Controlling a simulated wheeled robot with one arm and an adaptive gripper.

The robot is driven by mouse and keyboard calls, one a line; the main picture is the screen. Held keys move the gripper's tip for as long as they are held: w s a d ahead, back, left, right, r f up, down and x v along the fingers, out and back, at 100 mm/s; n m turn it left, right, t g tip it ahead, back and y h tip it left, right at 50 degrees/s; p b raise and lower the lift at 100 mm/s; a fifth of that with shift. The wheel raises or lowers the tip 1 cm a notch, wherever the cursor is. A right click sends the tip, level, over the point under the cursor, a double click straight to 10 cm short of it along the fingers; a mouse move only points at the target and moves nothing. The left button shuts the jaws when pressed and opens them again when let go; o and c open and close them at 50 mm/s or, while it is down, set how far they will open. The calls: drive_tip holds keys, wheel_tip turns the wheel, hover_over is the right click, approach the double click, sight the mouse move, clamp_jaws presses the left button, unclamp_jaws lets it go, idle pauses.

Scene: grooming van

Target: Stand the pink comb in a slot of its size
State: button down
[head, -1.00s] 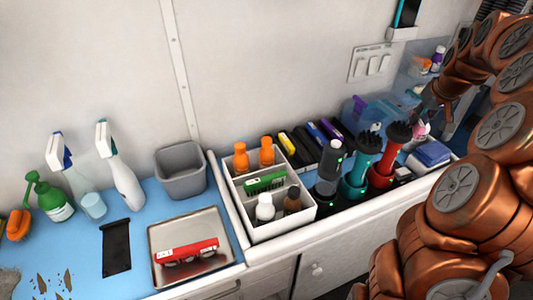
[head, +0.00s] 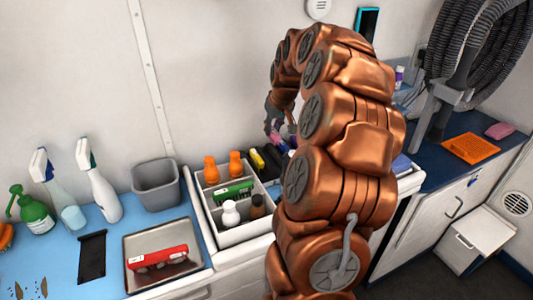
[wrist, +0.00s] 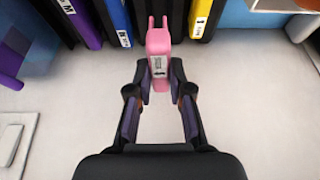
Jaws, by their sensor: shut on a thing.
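My gripper (wrist: 159,80) is shut on the pink comb (wrist: 158,42), which I see nearly end-on in the wrist view, with a small printed label and two short prongs at its far end. In the head view my gripper (head: 274,126) is over the back of the counter, and my arm hides most of what it holds. I cannot tell whether the comb touches the row.
A white divided box (head: 195,200) with orange-capped bottles and a green item stands left of my arm. A grey bin (head: 156,186) and a metal tray (head: 133,278) with a red item are further left. My arm hides the counter behind it.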

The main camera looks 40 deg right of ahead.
wheel_tip(320, 180, down, 8)
drive_tip(key=shift+a+f+p, duration=0.1)
drive_tip(key=shift+f+p, duration=0.05)
drive_tip(key=shift+p, duration=0.5)
drive_tip(key=shift+f, duration=0.1)
drive_tip(key=c, duration=1.1)
unclamp_jaws()
drive_tip(key=shift+o, duration=0.2)
drive_tip(key=b+v, duration=0.1)
drive_tip(key=v, duration=1.1)
drive_tip(key=shift+b, duration=0.4)
drive_tip(key=shift+r, duration=0.25)
